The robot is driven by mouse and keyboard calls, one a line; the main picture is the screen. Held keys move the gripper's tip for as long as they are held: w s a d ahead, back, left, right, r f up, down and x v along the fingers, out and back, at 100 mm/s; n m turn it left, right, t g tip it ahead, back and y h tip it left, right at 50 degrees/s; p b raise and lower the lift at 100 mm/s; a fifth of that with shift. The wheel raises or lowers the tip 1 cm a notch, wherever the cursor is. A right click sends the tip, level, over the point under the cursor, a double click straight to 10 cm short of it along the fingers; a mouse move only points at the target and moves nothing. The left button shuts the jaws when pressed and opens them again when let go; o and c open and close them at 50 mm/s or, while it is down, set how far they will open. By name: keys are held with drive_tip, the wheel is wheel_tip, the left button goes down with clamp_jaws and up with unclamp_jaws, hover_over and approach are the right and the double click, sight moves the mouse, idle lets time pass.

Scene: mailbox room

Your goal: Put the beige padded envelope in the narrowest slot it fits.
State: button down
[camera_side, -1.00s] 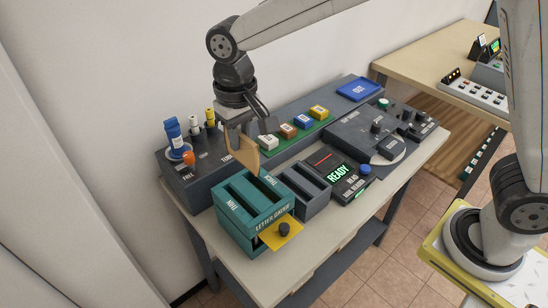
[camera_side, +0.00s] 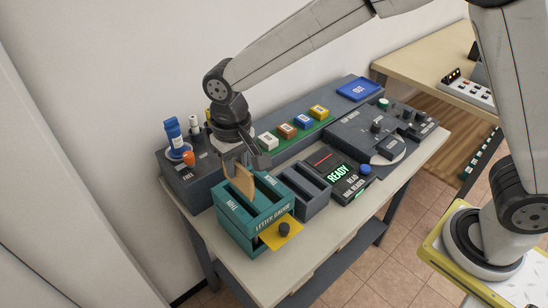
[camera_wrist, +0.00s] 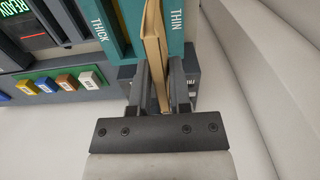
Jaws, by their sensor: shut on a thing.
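The beige padded envelope (camera_side: 243,182) is held on edge in my gripper (camera_side: 240,163), which is shut on it. The teal letter gauge (camera_side: 262,233) has two slots, labelled thin and thick. In the wrist view the envelope (camera_wrist: 153,45) lines up with the slot beside the thin label (camera_wrist: 177,22); the thick label (camera_wrist: 99,28) is left of it, past a dark slot. In the side view its lower edge meets the gauge's top at the left slot. I cannot tell how far it is inside.
A grey two-slot box (camera_side: 309,196) stands right of the gauge. A mail reader (camera_side: 337,175) shows READY. Coloured blocks (camera_side: 302,122) and a blue tray (camera_side: 359,89) line the back.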

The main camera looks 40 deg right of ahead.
sight(239, 183)
drive_tip(key=shift+f, duration=1.65)
drive_tip(key=shift+f, duration=0.95)
idle(1.1)
drive_tip(key=shift+r, duration=1.4)
drive_tip(key=shift+f, duration=0.15)
drive_tip(key=shift+f, duration=0.3)
drive_tip(key=shift+f, duration=1.05)
idle(1.4)
